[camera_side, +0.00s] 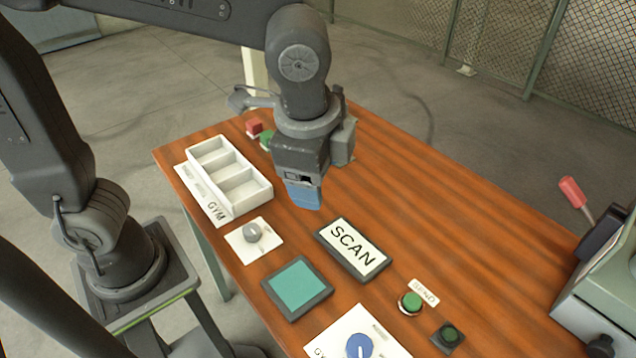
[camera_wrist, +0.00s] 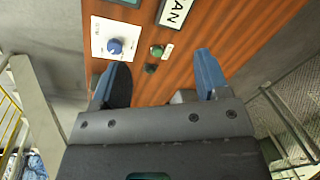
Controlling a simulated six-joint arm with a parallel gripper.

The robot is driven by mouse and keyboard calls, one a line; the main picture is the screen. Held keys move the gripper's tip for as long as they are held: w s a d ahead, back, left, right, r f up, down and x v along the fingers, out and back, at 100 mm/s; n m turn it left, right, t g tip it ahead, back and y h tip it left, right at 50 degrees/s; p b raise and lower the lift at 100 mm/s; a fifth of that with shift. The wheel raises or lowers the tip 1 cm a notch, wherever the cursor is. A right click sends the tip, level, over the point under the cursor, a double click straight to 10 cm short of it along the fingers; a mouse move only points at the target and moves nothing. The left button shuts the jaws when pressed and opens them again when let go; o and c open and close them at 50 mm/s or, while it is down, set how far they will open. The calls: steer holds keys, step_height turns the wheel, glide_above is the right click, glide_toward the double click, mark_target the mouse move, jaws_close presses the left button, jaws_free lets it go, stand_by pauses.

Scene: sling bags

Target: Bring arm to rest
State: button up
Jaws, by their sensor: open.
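My gripper (camera_side: 304,192) hangs above the wooden table (camera_side: 420,220) in the side view, just behind the SCAN pad (camera_side: 352,248). In the wrist view my gripper (camera_wrist: 160,82) has its two blue fingers spread well apart, with nothing held between them. Wood, a green button (camera_wrist: 157,50) and a dial with a blue knob (camera_wrist: 115,46) show beyond the fingers. The fingers look clear of the table, though the exact height is hard to tell.
A white three-compartment tray (camera_side: 262,196) looks empty at the table's left. A grey knob (camera_side: 252,232), a teal pad (camera_side: 298,287), a green button (camera_side: 411,302) and a blue dial (camera_side: 359,346) line the near side. A machine with a red-handled lever (camera_side: 572,192) stands right. The table's right middle is bare.

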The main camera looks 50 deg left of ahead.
steer(key=s+a+n+t, duration=0.1)
steer(key=s+a+n, duration=0.2)
steer(key=a+n, duration=0.3)
steer(key=s+a+n+t, duration=0.2)
steer(key=a+n, duration=0.3)
steer(key=a, duration=0.3)
steer(key=shift+s+a+r+n+t+h, duration=0.2)
steer(key=shift+s+n+t+h, duration=0.15)
steer(key=shift+s, duration=0.35)
